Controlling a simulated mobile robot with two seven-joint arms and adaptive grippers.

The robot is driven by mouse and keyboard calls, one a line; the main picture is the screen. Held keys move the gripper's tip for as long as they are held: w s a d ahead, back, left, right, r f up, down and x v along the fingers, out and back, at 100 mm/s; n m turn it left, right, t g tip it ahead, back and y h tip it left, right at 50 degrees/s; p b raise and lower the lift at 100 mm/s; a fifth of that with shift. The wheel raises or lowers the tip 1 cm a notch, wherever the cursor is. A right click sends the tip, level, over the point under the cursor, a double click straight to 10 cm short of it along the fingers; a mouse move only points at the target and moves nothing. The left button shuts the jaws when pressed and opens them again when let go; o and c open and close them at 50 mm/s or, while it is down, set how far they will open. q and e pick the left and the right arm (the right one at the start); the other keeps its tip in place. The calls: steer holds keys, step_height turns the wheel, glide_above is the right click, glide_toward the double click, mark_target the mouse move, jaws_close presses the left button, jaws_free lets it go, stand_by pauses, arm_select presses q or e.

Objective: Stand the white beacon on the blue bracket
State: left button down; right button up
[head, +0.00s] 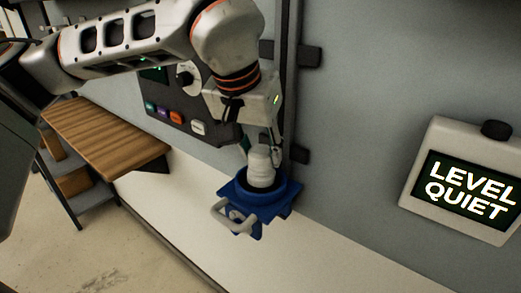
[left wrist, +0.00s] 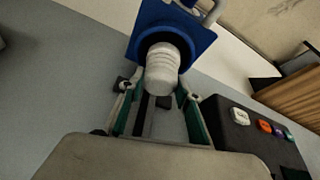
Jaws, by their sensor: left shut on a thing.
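The white beacon (head: 261,168) is a ribbed white cylinder. It is upright at the round opening of the blue bracket (head: 252,210), which sticks out from the wall and has a pale handle loop at its front. My left gripper (head: 261,148) is above the bracket and shut on the beacon's upper part. In the left wrist view the beacon (left wrist: 162,66) lies between the fingers (left wrist: 159,92), with its far end in front of the blue bracket's (left wrist: 192,38) dark ring. I cannot tell whether its base touches the bracket. My right gripper is not in view.
A dark control panel (head: 174,110) with coloured buttons is on the wall behind my left arm. A wooden bench (head: 105,130) stands at left. A sign reading LEVEL QUIET (head: 466,187) is on the wall at right. A dark vertical rail (head: 289,80) runs behind the gripper.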

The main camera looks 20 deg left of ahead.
arm_select(q)
steer(key=c, duration=1.8)
jaws_free()
steer(key=shift+f, duration=0.15)
steer(key=o, duration=0.4)
steer(key=shift+c, duration=0.2)
steer(key=shift+r, duration=0.4)
steer(key=v, duration=1.1)
steer(key=shift+s+r, duration=0.15)
steer(key=shift+r, duration=0.1)
